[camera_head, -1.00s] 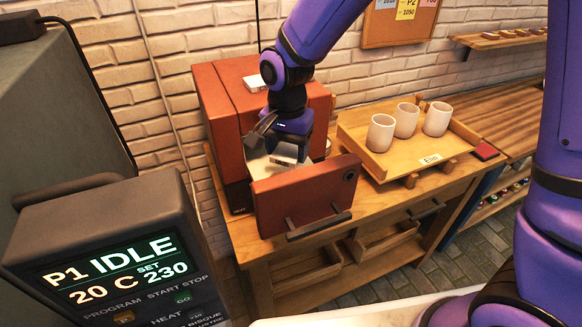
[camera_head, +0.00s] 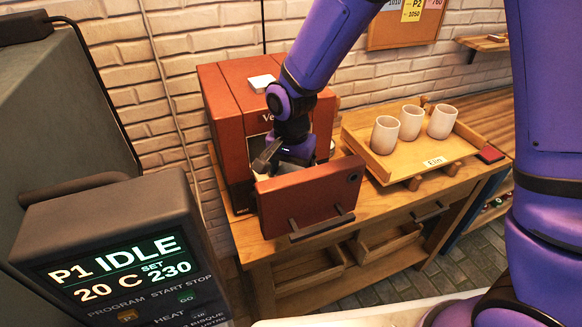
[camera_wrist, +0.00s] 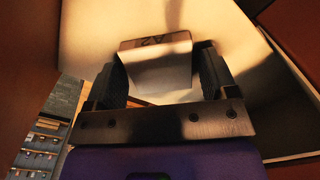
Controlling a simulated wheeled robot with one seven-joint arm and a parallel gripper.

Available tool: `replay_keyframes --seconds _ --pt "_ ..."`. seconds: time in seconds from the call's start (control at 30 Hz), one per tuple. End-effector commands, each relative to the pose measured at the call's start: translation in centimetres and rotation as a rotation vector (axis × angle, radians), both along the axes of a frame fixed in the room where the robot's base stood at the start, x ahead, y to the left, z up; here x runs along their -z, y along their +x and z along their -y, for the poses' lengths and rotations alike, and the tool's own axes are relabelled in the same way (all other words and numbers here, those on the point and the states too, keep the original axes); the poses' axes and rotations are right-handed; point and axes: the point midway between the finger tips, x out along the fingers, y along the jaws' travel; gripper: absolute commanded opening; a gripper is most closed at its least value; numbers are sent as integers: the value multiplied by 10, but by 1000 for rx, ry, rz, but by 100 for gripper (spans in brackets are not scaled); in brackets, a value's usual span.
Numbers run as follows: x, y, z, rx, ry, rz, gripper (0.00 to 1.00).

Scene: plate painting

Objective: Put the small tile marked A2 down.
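My gripper (camera_head: 272,158) is at the open front of the red box-shaped kiln (camera_head: 225,135), behind its lowered door (camera_head: 310,198). In the wrist view the small pale tile (camera_wrist: 157,66) sits between my two fingers, with faint dark marking on its upper face that looks like A2. The fingers (camera_wrist: 163,82) appear closed on its sides. A pale surface lies under and around the tile; I cannot tell whether the tile touches it. The door hides the tile in the head view.
A wooden tray (camera_head: 437,150) with three white cups (camera_head: 385,134) stands right of the kiln on the wooden bench (camera_head: 250,238). A small white block (camera_head: 261,83) lies on the kiln's top. A grey control box (camera_head: 110,255) stands at the front left.

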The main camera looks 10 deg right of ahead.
Motion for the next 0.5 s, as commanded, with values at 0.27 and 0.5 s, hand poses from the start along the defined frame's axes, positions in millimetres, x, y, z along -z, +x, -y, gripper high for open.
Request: replay_keyframes --seconds 0.27,0.5 --pt "0 0 0 0 0 0 89" --pt "-18 1 0 1 2 3 89"
